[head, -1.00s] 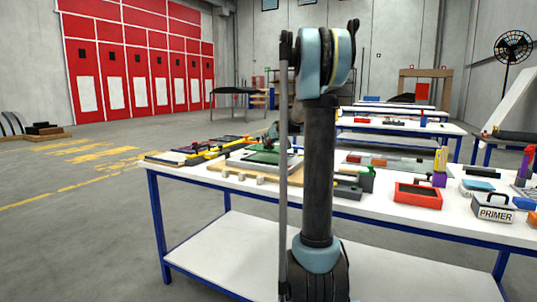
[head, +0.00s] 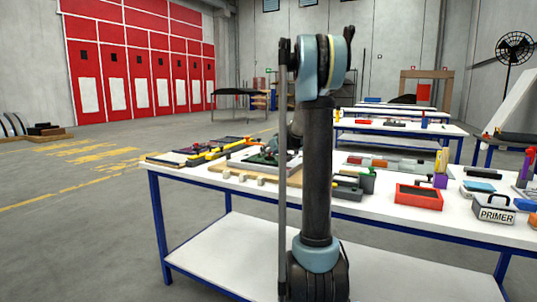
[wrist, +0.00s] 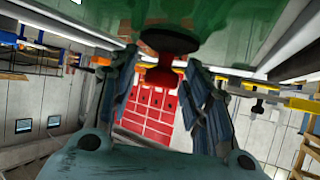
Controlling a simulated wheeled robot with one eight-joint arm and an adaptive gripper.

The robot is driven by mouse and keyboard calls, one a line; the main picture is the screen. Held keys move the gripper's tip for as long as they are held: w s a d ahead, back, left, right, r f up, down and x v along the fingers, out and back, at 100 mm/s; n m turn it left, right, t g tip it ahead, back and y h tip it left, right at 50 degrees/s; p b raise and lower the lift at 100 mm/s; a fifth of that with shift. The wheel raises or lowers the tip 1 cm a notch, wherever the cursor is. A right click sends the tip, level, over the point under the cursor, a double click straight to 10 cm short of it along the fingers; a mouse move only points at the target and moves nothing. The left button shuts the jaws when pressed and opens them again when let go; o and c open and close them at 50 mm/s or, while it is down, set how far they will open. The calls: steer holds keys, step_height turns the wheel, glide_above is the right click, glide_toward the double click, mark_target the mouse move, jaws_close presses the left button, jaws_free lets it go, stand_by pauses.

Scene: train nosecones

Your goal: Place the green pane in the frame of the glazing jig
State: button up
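The green pane (wrist: 235,30) fills the top of the wrist view, close to my gripper. A black round base with a red handle (wrist: 162,76) stands out from it. In the head view the pane (head: 258,158) is a small green patch, partly hidden by my gripper and arm. It is low at the pale glazing jig (head: 237,162) on the near table. I cannot tell whether the pane is fully seated.
The near white table (head: 385,215) has blue legs. Right of my arm are a red tray (head: 418,197), a green-and-grey tool (head: 366,181) and a primer box (head: 495,209). Dark trays with a yellow tool (head: 205,153) lie at the left.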

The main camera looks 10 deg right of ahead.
steer(key=v, duration=1.2)
steer(key=s+a+f, duration=0.1)
steer(key=s, duration=0.2)
steer(key=s+a+f+g, duration=0.1)
steer(key=s+a, duration=0.1)
steer(key=s, duration=0.2)
steer(key=s+a+f+g, duration=0.1)
steer(key=s+f, duration=0.1)
steer(key=s, duration=0.2)
steer(key=shift+a, duration=0.35)
steer(key=s+f+m+g+h, duration=0.1)
steer(key=s+f+g, duration=0.1)
steer(key=s+f, duration=0.5)
steer(key=s+f+m+g+h, duration=0.1)
steer(key=s+f, duration=0.5)
steer(key=s, duration=1.1)
steer(key=s+d+f+m+g+h, duration=0.1)
steer(key=s+f+g+h, duration=0.1)
steer(key=s+f+g, duration=0.2)
steer(key=s+f, duration=0.3)
steer(key=s, duration=0.5)
steer(key=shift+f+m, duration=0.3)
steer(key=shift+m, duration=0.1)
steer(key=shift+s+d, duration=0.1)
